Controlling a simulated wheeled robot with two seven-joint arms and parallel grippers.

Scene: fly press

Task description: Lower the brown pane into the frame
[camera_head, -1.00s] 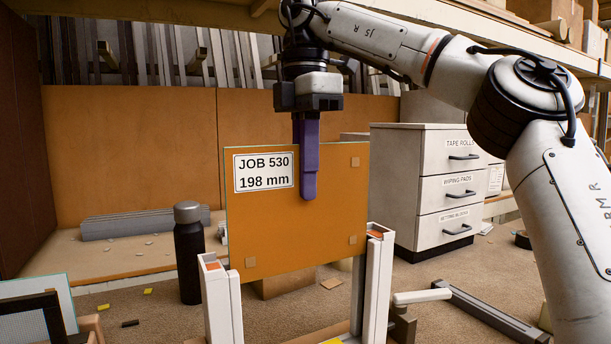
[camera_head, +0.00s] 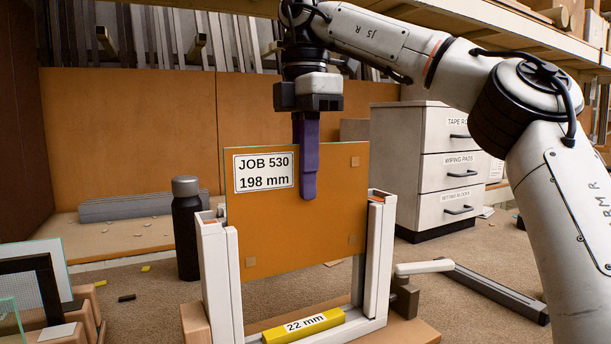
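The brown pane (camera_head: 300,235) is upright, with a label reading JOB 530, 198 mm and small square pads near its corners. My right gripper (camera_head: 309,190) is shut on its upper part; one purple finger shows in front, the other is hidden behind. The white frame (camera_head: 217,285) stands open at the top, with a post on each side. The pane's lower part is between the posts, its bottom edge above the sill. I cannot tell whether its side edges sit in the post channels. A yellow block (camera_head: 303,326) marked 22 mm lies on the sill. My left gripper is not in view.
A dark bottle (camera_head: 187,230) stands close behind the left post. Other panes (camera_head: 50,262) lean in a wooden rack at the lower left. A white drawer cabinet (camera_head: 415,150) stands behind at right. A grey bar (camera_head: 490,290) lies right of the frame.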

